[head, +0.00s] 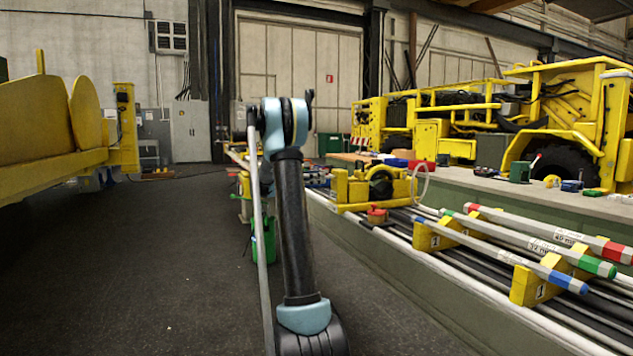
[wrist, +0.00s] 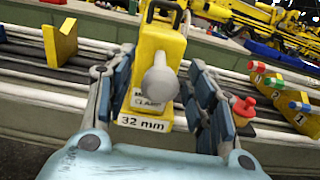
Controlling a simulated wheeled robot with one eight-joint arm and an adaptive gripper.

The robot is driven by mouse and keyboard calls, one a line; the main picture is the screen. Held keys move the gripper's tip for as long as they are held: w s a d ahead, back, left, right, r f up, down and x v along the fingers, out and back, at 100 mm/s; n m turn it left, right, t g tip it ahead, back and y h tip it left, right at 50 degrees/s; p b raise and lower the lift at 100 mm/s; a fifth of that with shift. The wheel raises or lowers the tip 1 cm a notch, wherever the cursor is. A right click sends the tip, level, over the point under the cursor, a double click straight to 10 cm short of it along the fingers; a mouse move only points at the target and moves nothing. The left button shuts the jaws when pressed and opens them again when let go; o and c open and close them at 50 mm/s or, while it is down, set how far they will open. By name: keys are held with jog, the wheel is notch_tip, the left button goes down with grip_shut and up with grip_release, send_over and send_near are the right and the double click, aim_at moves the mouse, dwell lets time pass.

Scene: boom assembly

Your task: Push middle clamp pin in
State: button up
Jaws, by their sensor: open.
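In the wrist view a yellow clamp block (wrist: 155,52) stands upright, with a label reading "32 mm" and partly hidden lettering that includes "CLAMP". A pale grey rounded pin (wrist: 160,83) sticks out of its front face toward the camera. My gripper (wrist: 157,78) is open, with one dark-padded finger left of the clamp and one right of it. The pin lies between the fingers, and I cannot tell whether either finger touches the clamp. The gripper does not show clearly in the head view, where my arm rises in the middle.
Grey tubes with coloured ends (head: 560,236) rest in numbered yellow holders (head: 530,290) on the bench at right. A red knob (wrist: 242,107) sits right of the gripper. Another yellow holder (wrist: 62,43) stands left of the clamp. Dark floor (head: 150,270) at left is clear.

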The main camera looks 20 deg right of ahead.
jog(key=shift+d, duration=0.25)
grip_shut()
jog(key=shift+w, duration=0.1)
